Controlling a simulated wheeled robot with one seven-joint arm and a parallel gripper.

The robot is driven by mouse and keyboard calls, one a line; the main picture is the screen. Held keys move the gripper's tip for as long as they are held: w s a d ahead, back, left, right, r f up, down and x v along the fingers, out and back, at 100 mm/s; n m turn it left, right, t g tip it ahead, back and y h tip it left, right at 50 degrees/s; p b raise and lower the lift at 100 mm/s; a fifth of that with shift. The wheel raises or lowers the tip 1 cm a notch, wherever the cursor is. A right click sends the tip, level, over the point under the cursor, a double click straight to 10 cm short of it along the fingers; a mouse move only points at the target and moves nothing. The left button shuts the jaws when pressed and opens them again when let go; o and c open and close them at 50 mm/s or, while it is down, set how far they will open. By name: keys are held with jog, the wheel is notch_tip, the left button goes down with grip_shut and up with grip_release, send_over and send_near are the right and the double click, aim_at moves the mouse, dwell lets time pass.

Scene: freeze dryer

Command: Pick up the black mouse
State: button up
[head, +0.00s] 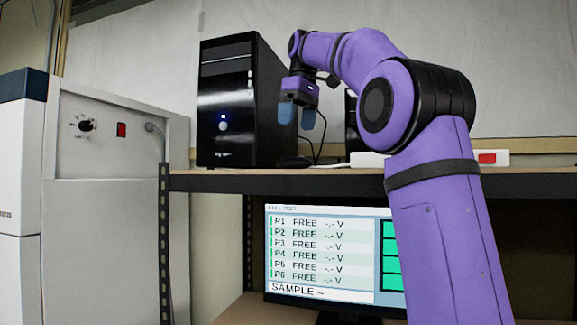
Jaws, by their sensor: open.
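The black mouse (293,162) lies on the shelf (270,181) beside the right foot of the black computer tower, seen low and nearly edge-on. A cable runs up from near it. My gripper (297,116), with blue fingers at the end of my purple arm, hangs above the mouse, apart from it. The fingers are spread and point down, with nothing seen between them. How far the gripper is in depth from the mouse I cannot tell.
The computer tower (226,100) stands left of my gripper. A white power strip (370,159) with a red switch lies right of the mouse, partly behind my arm. A monitor (320,255) stands below the shelf. A grey machine (110,200) is at the left.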

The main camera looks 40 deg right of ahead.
aim_at(294, 158)
jog(key=shift+w+a+f, duration=0.1)
jog(key=shift+w+f, duration=0.1)
jog(key=shift+f, duration=1.4)
jog(key=shift+w+a+f, duration=0.1)
jog(key=shift+w+f, duration=0.05)
jog(key=shift+f, duration=1.5)
jog(key=shift+w+f, duration=0.2)
jog(key=shift+f, duration=1.4)
jog(key=c, duration=1)
jog(key=shift+c, duration=0.2)
jog(key=shift+r, duration=0.15)
